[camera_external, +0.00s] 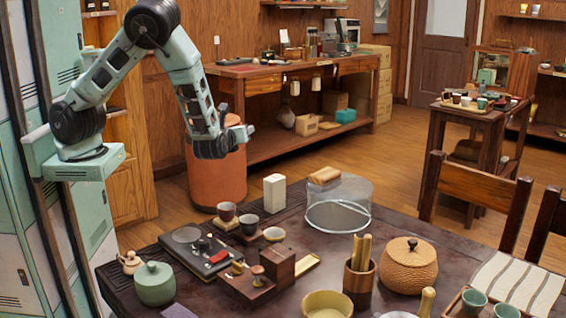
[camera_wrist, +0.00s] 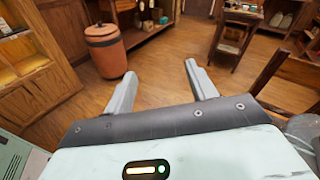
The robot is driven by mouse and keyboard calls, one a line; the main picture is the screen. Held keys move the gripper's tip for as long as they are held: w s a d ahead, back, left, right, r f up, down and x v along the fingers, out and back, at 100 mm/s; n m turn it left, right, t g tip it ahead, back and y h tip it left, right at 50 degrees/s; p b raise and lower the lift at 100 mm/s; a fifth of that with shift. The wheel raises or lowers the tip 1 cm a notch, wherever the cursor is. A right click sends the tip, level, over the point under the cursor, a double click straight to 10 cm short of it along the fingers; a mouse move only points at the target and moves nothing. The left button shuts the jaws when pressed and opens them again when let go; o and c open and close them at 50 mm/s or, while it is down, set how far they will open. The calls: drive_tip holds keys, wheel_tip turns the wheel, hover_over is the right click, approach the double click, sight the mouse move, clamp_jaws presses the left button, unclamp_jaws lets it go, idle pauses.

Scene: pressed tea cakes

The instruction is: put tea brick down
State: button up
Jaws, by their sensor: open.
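My gripper (camera_external: 242,133) is open, raised above and behind the far left part of the dark table (camera_external: 400,232). In the wrist view its two fingers (camera_wrist: 161,84) stand wide apart with only floor between them. A tan, brick-shaped block (camera_external: 324,175), which looks like the tea brick, lies at the table's far side by the top rim of a clear round glass container (camera_external: 339,205). I cannot tell whether it rests on the rim or behind it. My gripper is well apart from it, up and to the left. No brick shows in the wrist view.
A white upright block (camera_external: 274,192), dark cups (camera_external: 248,223) and a tea tray stand left of the glass container. A woven jar (camera_external: 408,266) and a holder with wooden tools (camera_external: 359,279) are nearer. A terracotta bin (camera_external: 216,178) stands behind the table, below my gripper.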

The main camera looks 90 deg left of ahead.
drive_tip(key=s+a+r+n+g+h, duration=0.1)
drive_tip(key=s+a+n+g+h, duration=0.2)
drive_tip(key=s+n+g, duration=0.45)
drive_tip(key=s+a+r+n+g+h, duration=0.1)
drive_tip(key=s+a+n+g+h, duration=0.25)
drive_tip(key=s, duration=0.65)
drive_tip(key=s+d+r+n+t+h, duration=0.2)
drive_tip(key=s+d+n+t+h, duration=0.3)
drive_tip(key=n, duration=0.9)
drive_tip(key=s+t+h, duration=0.2)
drive_tip(key=h, duration=0.2)
drive_tip(key=shift+s+d+n, duration=0.2)
drive_tip(key=shift+d+n, duration=0.05)
drive_tip(key=shift+n, duration=0.05)
drive_tip(key=shift+r+p, duration=0.5)
